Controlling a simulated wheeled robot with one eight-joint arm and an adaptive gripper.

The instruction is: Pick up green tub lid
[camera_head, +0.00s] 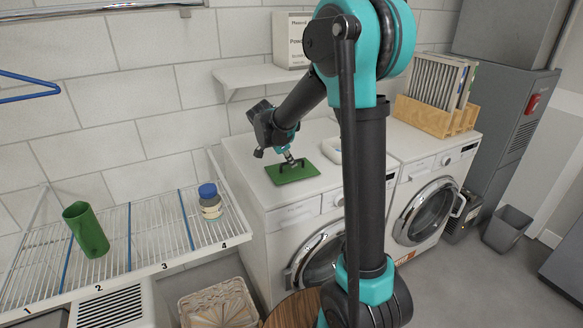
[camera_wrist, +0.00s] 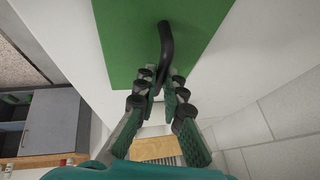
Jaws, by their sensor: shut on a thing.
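The green tub lid (camera_head: 284,172) is a flat green rectangle with a dark arched handle. It lies on the white top of the left washing machine in the head view. In the wrist view the lid (camera_wrist: 128,38) fills the upper middle, and its black handle (camera_wrist: 166,45) runs down between my fingers. My gripper (camera_head: 291,160) is above the lid, shut on the handle. In the wrist view my gripper (camera_wrist: 160,78) has its fingertips on both sides of the handle's near end. I cannot tell whether the lid touches the machine top.
A wire shelf (camera_head: 150,228) at left holds a green cup (camera_head: 86,230) and a blue-capped jar (camera_head: 210,201). A white box (camera_head: 292,40) stands on a wall shelf (camera_head: 250,76) above the machines. A wooden rack (camera_head: 437,112) stands on the right machine, and a white bottle (camera_head: 332,148) is near the lid.

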